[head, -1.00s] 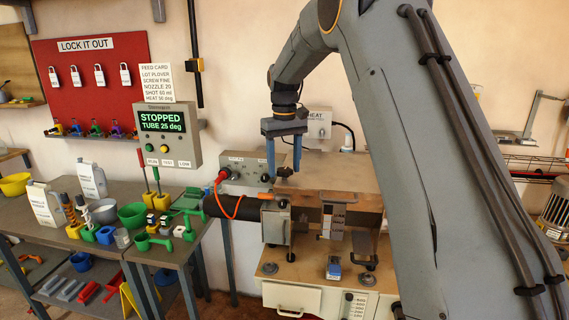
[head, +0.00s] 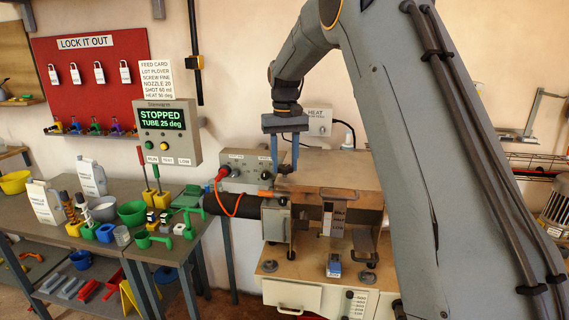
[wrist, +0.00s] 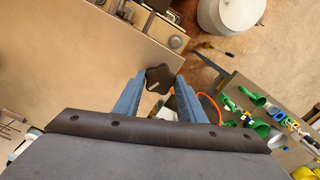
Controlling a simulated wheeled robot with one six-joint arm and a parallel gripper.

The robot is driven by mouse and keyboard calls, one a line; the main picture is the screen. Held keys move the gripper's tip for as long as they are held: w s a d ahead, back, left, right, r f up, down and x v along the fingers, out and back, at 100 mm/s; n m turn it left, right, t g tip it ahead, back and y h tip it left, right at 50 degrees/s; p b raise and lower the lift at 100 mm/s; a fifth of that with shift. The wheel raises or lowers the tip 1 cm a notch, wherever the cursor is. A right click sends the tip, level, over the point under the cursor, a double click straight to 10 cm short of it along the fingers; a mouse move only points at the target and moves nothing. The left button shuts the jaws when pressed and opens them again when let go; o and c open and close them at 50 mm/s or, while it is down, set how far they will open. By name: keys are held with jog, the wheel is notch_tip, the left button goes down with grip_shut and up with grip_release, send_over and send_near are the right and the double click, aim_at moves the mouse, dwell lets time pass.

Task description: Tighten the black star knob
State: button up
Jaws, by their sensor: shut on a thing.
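The black star knob (wrist: 159,77) shows in the wrist view with a pale mark on its face, at the edge of a tan metal surface. My gripper (wrist: 160,84) has its two blue fingers on either side of the knob and is shut on it. In the head view, my gripper (head: 285,166) points straight down at the top of the bench machine. The knob (head: 285,170) is small and dark there, partly covered by the fingers. Its threads and the part below it are hidden.
A grey control box (head: 243,171) with a red knob stands just left of my gripper. The machine's flat tan cover (head: 335,170) lies to the right. A black tube with an orange cord (head: 236,204) is at lower left. A display (head: 165,120) reads STOPPED, TUBE 25 deg.

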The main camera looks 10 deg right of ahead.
jog(key=m+b, duration=0.1)
jog(key=m, duration=1.3)
jog(key=shift+m, duration=0.3)
jog(key=m, duration=0.3)
jog(key=shift+m+b, duration=0.3)
jog(key=m, duration=0.3)
jog(key=shift+m, duration=0.3)
jog(key=m, duration=0.3)
jog(key=shift+m, duration=2)
